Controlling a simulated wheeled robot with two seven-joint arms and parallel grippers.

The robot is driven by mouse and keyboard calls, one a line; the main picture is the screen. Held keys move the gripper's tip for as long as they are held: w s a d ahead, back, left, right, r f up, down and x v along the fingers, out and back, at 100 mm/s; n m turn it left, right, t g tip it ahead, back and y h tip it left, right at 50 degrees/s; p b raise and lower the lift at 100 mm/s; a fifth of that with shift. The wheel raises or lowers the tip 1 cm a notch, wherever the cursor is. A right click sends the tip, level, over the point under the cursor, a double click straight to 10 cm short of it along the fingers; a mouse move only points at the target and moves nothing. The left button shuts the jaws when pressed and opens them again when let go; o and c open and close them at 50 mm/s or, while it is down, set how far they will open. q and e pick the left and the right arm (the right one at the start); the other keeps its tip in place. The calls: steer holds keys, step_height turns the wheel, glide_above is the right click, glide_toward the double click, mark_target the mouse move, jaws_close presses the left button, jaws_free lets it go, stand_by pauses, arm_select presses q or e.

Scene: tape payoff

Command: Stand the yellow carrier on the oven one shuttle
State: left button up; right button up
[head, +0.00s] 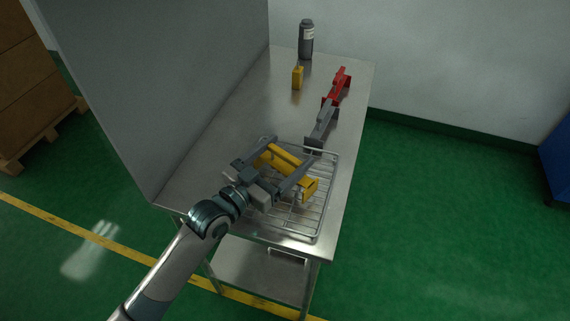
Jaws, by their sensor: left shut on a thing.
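The yellow carrier (311,188) is at the front of the steel table, between the fingers of my left gripper (292,153). My left gripper is shut on it, and the fingers and palm hide part of it. A wire rack (312,222) lies under the carrier and gripper. I cannot tell whether the carrier touches the wires. No label shows which thing is the oven one shuttle. My right gripper is out of view.
Behind the rack on the steel table (243,122) are a grey carrier-like piece (321,124), a red one (338,88), a small yellow block (297,78) and a grey bottle (306,40). A tall grey panel (165,85) borders the table's left side. Table space left of the pieces is clear.

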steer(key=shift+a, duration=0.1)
arm_select(q)
steer(key=shift+r, duration=0.85)
step_height(320, 180, up, 3)
steer(key=shift+f+b, duration=0.2)
steer(key=shift+b, duration=0.35)
steer(key=d+r+b, duration=0.1)
steer(key=d+r, duration=0.2)
steer(key=d, duration=0.2)
steer(key=w+d+r+b, duration=0.1)
steer(key=d+r, duration=0.2)
steer(key=d, duration=0.3)
steer(key=shift+d+r, duration=0.3)
steer(key=shift+r, duration=0.1)
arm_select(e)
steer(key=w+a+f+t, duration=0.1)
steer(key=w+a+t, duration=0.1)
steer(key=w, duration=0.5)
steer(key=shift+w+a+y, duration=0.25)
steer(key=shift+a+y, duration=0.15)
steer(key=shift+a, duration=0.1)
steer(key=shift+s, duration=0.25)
